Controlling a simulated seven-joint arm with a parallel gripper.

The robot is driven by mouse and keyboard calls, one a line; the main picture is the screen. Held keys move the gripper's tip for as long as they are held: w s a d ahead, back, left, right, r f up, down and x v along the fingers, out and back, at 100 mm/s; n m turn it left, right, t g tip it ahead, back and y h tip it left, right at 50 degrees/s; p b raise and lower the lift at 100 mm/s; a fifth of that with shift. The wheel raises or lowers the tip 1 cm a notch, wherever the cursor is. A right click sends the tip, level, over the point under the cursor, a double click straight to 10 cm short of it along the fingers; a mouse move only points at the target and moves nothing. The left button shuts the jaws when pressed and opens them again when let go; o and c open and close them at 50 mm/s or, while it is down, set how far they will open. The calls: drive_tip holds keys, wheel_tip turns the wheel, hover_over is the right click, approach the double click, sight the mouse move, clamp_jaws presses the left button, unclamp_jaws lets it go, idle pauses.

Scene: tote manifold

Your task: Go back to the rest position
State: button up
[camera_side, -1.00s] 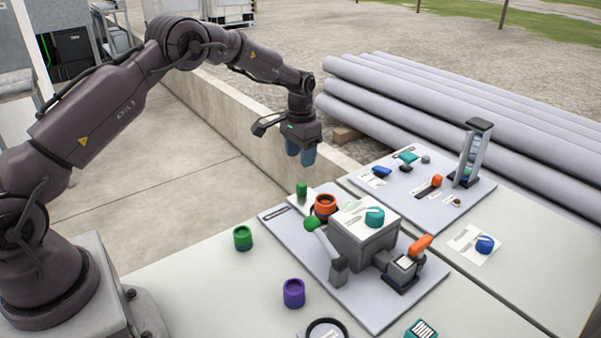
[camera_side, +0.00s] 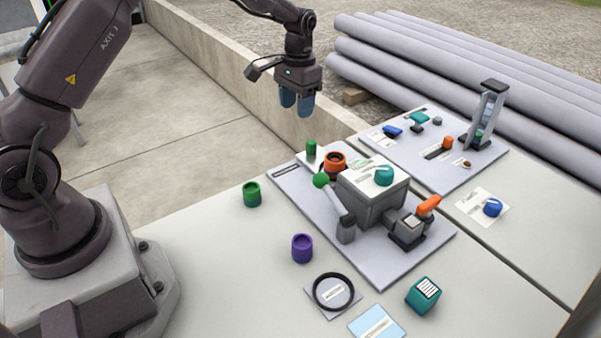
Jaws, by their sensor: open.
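My gripper (camera_side: 296,103) hangs in the air with its blue fingers pointing down, above and behind the manifold board. It is open and I see nothing between the fingers. Below it on the board (camera_side: 392,262) stand a grey box (camera_side: 366,207) with a teal knob (camera_side: 384,176), an orange-red ring (camera_side: 333,161), a lever with a green ball (camera_side: 321,180), and an orange-handled valve (camera_side: 428,206). A small green peg (camera_side: 311,147) stands by the ring. The gripper is clear of all of these.
A green cup (camera_side: 252,194) and a purple cup (camera_side: 302,248) stand on the table. A black ring (camera_side: 334,291), a teal cube (camera_side: 422,296) and a blue knob (camera_side: 492,208) lie around the board. A second board (camera_side: 462,172) holds a tall rack (camera_side: 487,115). A low wall (camera_side: 240,75) runs behind.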

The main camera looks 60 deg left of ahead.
drive_tip(key=s+d+r+t, duration=0.2)
drive_tip(key=s+r, duration=0.4)
drive_tip(key=s, duration=0.3)
drive_tip(key=s+d+r+t, duration=0.2)
drive_tip(key=s+d+r, duration=0.3)
drive_tip(key=s, duration=0.4)
drive_tip(key=s+d+r+m+t, duration=0.1)
drive_tip(key=s+d+r+t, duration=0.1)
drive_tip(key=s+d+r, duration=0.2)
drive_tip(key=s+r, duration=0.3)
drive_tip(key=s, duration=0.2)
drive_tip(key=shift+s+d+r, duration=0.15)
drive_tip(key=shift+s+r, duration=0.2)
drive_tip(key=shift+s, duration=0.05)
